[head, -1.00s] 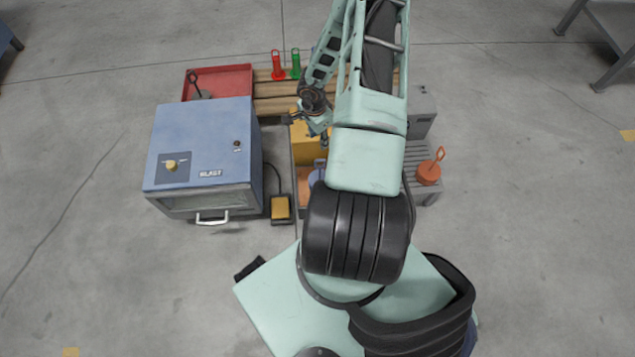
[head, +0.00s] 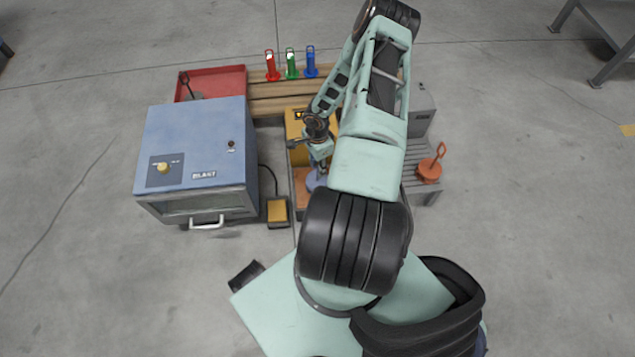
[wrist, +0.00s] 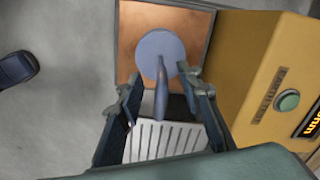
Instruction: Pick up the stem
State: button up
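The stem (wrist: 161,84), a slim blue-grey upright handle on a round blue-grey disc (wrist: 158,42), stands on a copper-coloured plate (wrist: 130,30) in the wrist view. In the head view the disc (head: 312,181) shows only partly, below my gripper (head: 320,168). In the wrist view my gripper (wrist: 160,80) is open, with one finger on each side of the stem.
A yellow box with a green button (wrist: 288,100) stands close right of my gripper in the wrist view. A slotted grey surface (wrist: 165,138) lies below. In the head view are a blue blast cabinet (head: 195,145), a red tray (head: 225,80) and an orange handled disc (head: 429,170).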

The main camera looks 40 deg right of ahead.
notch_tip(320, 180, down, 2)
jog(key=shift+f, duration=0.2)
jog(key=shift+c, duration=0.6)
grip_shut()
jog(key=shift+r, duration=0.1)
